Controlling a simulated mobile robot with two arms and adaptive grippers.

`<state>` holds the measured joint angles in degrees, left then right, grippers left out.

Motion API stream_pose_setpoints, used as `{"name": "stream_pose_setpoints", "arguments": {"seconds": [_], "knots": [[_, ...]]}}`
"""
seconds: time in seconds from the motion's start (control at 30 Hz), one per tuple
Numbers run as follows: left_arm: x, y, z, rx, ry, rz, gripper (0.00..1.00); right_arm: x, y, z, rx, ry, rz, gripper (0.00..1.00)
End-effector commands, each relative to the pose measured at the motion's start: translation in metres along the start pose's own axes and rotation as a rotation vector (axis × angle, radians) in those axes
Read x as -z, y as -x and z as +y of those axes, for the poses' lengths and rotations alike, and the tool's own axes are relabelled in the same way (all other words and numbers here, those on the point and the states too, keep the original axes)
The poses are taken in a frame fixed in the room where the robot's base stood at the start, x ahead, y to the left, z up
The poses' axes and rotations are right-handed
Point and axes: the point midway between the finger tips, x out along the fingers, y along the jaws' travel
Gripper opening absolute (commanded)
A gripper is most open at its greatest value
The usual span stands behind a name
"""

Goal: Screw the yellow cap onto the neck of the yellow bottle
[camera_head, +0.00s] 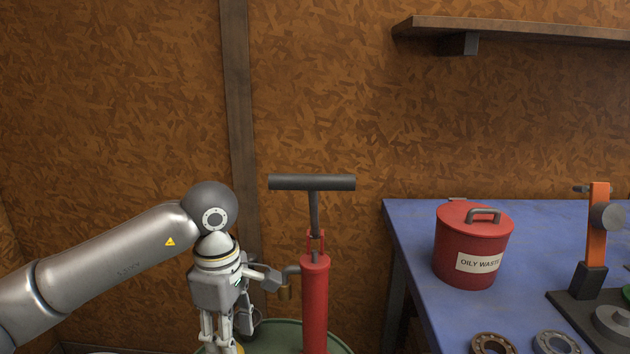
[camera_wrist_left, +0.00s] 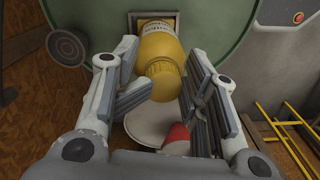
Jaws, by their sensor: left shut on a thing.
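The yellow bottle (camera_wrist_left: 152,48) stands in a square holder on the green drum in the left wrist view, its printed label facing up the picture. The ribbed yellow cap (camera_wrist_left: 160,78) is at the bottle's neck end, between the fingers of my left gripper (camera_wrist_left: 163,88), which is shut on it. The neck is hidden behind the cap, so I cannot tell whether the cap is threaded on or only resting there. In the head view my left gripper (camera_head: 224,335) points down beside the red pump, with its fingertips cut off at the bottom. My right gripper is not in view.
A red hand pump (camera_head: 314,300) with a T-handle stands close right of my left gripper, on the green drum (camera_wrist_left: 105,15). A blue bench (camera_head: 410,225) at right carries a red oily-waste can (camera_head: 472,250), an orange-posted stand (camera_head: 598,225) and metal rings.

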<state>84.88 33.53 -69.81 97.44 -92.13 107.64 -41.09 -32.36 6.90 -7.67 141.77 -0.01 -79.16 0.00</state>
Motion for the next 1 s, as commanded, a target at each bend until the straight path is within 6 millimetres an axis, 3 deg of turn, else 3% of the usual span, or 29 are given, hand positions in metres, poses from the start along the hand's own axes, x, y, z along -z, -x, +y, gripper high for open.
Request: {"name": "stream_pose_setpoints", "arguments": {"seconds": [0.4, 0.77, 1.0], "knots": [[0.003, -0.002, -0.004, 0.005, -0.183, 0.002, 0.2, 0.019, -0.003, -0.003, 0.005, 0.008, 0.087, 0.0], [0.003, -0.002, -0.004, 0.007, -0.195, 0.003, 0.19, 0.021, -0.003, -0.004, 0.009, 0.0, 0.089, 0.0], [0.004, -0.003, -0.005, 0.007, -0.31, 0.003, 0.19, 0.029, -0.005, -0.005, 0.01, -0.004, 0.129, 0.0]]}}
